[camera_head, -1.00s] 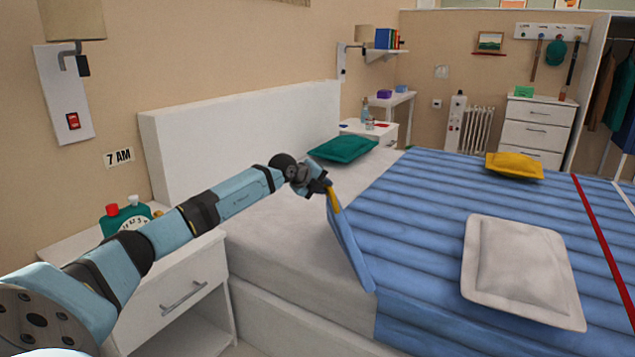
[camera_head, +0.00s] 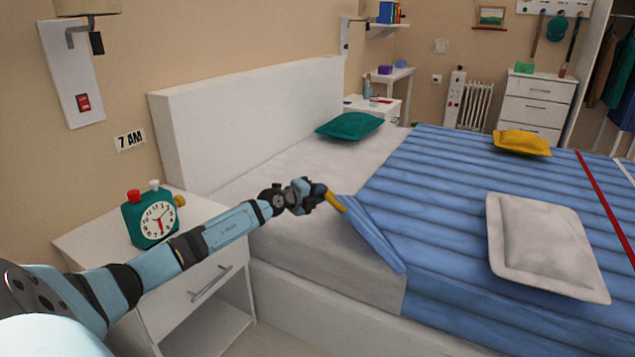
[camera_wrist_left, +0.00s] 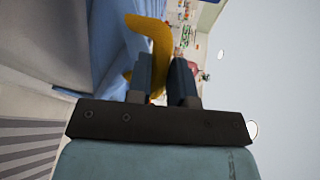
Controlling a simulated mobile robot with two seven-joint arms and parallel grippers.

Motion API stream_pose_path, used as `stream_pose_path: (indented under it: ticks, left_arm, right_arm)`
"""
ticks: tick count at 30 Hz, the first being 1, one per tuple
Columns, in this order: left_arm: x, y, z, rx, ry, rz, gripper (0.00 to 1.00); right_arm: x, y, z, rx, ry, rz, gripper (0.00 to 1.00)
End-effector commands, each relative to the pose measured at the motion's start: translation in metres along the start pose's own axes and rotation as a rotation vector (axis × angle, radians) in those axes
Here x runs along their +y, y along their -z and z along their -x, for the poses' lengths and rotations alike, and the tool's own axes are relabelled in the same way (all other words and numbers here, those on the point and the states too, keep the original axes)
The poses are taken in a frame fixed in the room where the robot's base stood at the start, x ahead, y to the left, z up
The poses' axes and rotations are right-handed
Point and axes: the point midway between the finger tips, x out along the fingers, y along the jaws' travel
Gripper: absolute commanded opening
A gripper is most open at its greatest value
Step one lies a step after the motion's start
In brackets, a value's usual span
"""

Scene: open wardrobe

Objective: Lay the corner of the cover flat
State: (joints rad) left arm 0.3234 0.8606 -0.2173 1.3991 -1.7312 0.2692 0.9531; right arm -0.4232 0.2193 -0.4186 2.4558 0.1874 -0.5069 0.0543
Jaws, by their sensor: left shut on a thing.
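The blue quilted cover (camera_head: 450,190) lies over the right part of the bed. Its near-left corner is a raised, slanting flap (camera_head: 372,232) with a yellow tab (camera_head: 336,201) at its tip. My left gripper (camera_head: 325,193) is shut on the yellow tab and holds it above the white sheet. In the left wrist view the yellow tab (camera_wrist_left: 148,45) sits between the two dark fingers (camera_wrist_left: 160,82), with the blue cover (camera_wrist_left: 112,40) to its left. My right gripper does not show.
A grey pillow (camera_head: 545,248) and a yellow pillow (camera_head: 522,143) lie on the cover. A green pillow (camera_head: 349,126) lies by the white headboard (camera_head: 250,115). A nightstand (camera_head: 200,290) with a green alarm clock (camera_head: 153,218) stands near my left arm. The white sheet (camera_head: 300,165) is bare beside the headboard.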

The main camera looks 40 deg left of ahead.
Motion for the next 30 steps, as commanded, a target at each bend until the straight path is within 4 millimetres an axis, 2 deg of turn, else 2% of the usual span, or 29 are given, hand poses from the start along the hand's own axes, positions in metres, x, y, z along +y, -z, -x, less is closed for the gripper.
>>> stream_pose_path:
  ticks: [1,3,20,21,22,30]
  left_arm:
    - [0.0161,0.0091,-0.0017,0.012,-0.021,0.001,0.00]
    - [0.0192,0.0104,-0.0013,0.012,-0.021,0.000,0.00]
    - [0.0241,0.0125,-0.0012,0.011,-0.021,0.000,0.00]
    - [0.0240,0.0124,-0.0012,0.011,-0.021,0.000,0.24]
    - [0.0239,0.0124,-0.0012,0.011,-0.021,0.001,0.30]
    - [0.0181,0.0093,-0.0006,0.005,-0.012,-0.001,0.30]
  right_arm:
    - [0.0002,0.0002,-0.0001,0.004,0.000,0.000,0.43]
    - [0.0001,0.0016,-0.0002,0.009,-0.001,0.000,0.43]
    - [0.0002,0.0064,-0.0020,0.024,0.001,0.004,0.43]
    - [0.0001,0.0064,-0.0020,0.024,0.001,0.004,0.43]
    - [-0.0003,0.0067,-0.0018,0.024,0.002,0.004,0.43]
    - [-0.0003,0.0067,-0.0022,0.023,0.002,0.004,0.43]
